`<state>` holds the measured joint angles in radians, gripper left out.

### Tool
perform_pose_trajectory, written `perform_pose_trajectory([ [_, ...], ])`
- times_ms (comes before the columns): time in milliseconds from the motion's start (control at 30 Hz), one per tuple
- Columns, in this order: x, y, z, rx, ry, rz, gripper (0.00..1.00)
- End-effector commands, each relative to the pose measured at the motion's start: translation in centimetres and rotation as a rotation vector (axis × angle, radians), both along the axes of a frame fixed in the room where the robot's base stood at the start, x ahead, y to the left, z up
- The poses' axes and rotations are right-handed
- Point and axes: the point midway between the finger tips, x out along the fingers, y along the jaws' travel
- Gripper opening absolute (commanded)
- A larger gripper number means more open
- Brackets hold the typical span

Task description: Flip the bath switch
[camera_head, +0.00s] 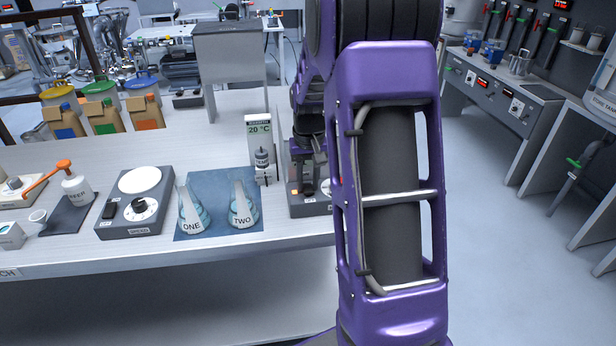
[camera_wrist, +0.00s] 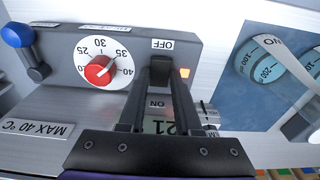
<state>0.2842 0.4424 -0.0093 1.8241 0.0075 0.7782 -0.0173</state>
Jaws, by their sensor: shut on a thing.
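The bath switch (camera_wrist: 160,72) is a small black lever on the grey bath box (camera_wrist: 215,45), between an OFF label (camera_wrist: 162,44) and an ON label. My gripper (camera_wrist: 160,85) is over it with both black fingers closed in on it. The fingers cover much of the switch, so I cannot tell which way it is set. A small lamp (camera_wrist: 185,72) beside it glows orange. In the head view my gripper (camera_head: 308,188) points down onto the bath box (camera_head: 300,208), partly behind my arm.
A red dial (camera_wrist: 98,70) and a blue-tipped lever (camera_wrist: 18,35) sit near the switch. Flasks ONE (camera_head: 192,212) and TWO (camera_head: 243,208) stand on a blue mat left of the box. A stirrer (camera_head: 137,205) stands farther left.

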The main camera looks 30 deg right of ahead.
Motion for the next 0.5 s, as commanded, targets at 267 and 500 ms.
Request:
perform_pose_trajectory([
  [267, 0.05, -0.02, 0.06, -0.001, -0.003, 0.000, 0.56],
  [500, 0.02, 0.00, 0.03, -0.001, -0.002, 0.000, 0.62],
])
